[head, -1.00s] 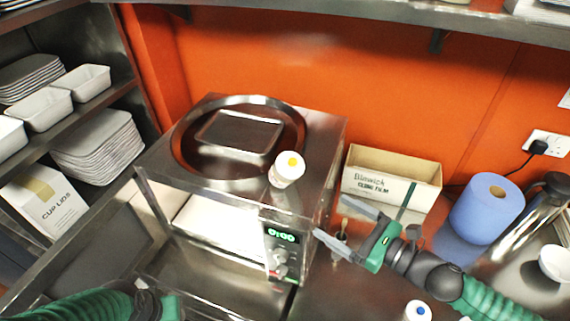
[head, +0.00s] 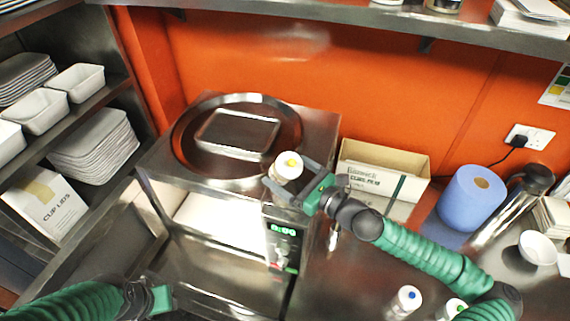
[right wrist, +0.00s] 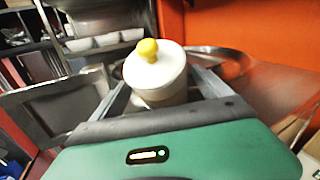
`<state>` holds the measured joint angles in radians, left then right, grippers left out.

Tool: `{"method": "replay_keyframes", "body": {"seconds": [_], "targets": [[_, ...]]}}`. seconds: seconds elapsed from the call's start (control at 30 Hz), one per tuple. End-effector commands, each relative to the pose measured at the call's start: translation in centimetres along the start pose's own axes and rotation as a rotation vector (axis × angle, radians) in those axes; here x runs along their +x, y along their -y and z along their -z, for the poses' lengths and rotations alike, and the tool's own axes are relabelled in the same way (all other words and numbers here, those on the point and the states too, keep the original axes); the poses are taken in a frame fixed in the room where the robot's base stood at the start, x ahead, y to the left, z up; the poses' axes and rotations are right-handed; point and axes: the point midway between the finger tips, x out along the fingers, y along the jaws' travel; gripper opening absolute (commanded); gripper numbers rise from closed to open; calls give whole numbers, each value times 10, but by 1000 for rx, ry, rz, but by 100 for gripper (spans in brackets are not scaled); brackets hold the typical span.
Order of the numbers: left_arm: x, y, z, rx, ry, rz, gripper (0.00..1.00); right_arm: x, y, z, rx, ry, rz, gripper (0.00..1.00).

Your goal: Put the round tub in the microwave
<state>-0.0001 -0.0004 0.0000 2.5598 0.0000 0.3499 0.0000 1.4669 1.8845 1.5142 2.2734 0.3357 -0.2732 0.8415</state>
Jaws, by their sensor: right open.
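The round tub (head: 287,166), white with a yellow knob on its lid, stands upright on the front right of the microwave's top. The microwave (head: 315,120) is a steel box with its front open, a pale cavity (head: 222,222) and a lit green display. My right gripper (head: 292,178) is open, with its fingers on either side of the tub. In the right wrist view the tub (right wrist: 155,75) sits between the two fingers (right wrist: 165,90); I cannot tell whether they touch it. My left gripper (head: 162,299) is at the lower left; its fingers are not clear.
A large round pan (head: 180,150) with a rectangular tray (head: 238,135) lies beside the tub on the microwave. A cardboard box (head: 415,165), blue roll (head: 470,200) and flask stand at right. White containers (head: 405,300) stand at front right. Shelves of dishes are at left.

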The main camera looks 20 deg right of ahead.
Motion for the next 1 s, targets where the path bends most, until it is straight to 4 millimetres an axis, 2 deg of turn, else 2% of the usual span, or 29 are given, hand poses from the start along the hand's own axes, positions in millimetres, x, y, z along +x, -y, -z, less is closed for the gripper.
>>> {"method": "replay_keyframes", "body": {"seconds": [0.1, 0.3, 0.9, 0.97, 1.0], "targets": [[-6, 0, 1, 0, 1, 0, 36, 11, 4, 0, 4, 0, 1, 88], [-4, 0, 1, 0, 1, 0, 36, 9, 8, 4, 6, 1, 4, 88], [-4, 0, 1, 0, 1, 0, 36, 12, 3, 2, 2, 0, 2, 9], [-4, 0, 1, 0, 1, 0, 36, 11, 4, 2, 3, 0, 2, 8], [-5, 0, 1, 0, 1, 0, 36, 10, 5, 2, 3, 1, 1, 0]]}}
